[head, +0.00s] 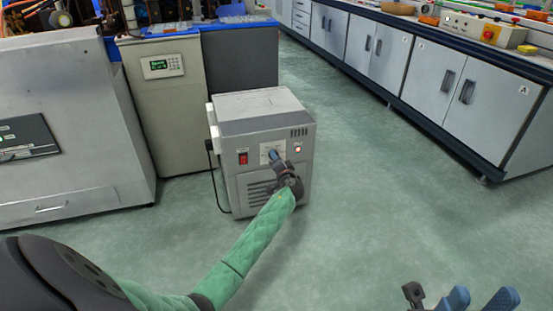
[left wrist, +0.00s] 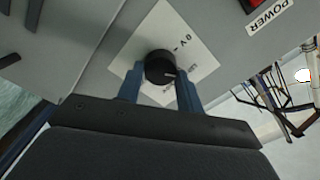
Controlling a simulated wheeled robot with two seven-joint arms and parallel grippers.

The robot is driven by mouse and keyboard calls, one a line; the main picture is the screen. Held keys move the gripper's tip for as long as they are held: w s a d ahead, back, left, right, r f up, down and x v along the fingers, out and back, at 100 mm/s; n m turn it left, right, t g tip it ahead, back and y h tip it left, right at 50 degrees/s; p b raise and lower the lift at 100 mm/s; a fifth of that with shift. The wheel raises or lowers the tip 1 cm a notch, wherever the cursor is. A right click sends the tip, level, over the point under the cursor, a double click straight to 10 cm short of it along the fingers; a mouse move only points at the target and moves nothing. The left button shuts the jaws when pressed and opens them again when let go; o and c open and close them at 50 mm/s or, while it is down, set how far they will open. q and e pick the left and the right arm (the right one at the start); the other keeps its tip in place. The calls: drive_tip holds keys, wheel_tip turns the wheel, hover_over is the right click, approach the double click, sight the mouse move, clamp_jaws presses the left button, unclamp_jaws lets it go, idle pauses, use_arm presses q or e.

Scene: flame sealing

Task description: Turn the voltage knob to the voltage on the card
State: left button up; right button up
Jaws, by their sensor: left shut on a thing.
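A grey metal box (head: 262,117) stands on the floor in the head view. Its front has a white plate (head: 265,147) around the voltage knob. In the left wrist view the black round knob (left wrist: 160,67) sits on the white plate (left wrist: 150,33), which reads "0 V" on one side; its other print is too small to read. A pale pointer line shows on the knob. My left gripper (head: 274,156) is shut on the knob, one blue finger on each side. My right gripper (head: 482,297) is open and empty at the bottom right. I cannot make out a voltage card.
A red power switch (head: 243,158) and a lit lamp (head: 298,150) are on the box front. A black cable (head: 214,180) runs down its left side. A beige cabinet (head: 165,100) stands behind it. Grey cupboards (head: 440,85) line the right. The green floor (head: 390,190) between is clear.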

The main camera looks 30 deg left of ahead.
use_arm(q)
drive_tip(key=o, duration=1)
drive_tip(key=shift+c, duration=0.2)
drive_tip(key=p+v, duration=0.2)
drive_tip(key=v, duration=0.5)
drive_tip(key=shift+s+d, duration=0.25)
drive_tip(key=shift+d, duration=0.05)
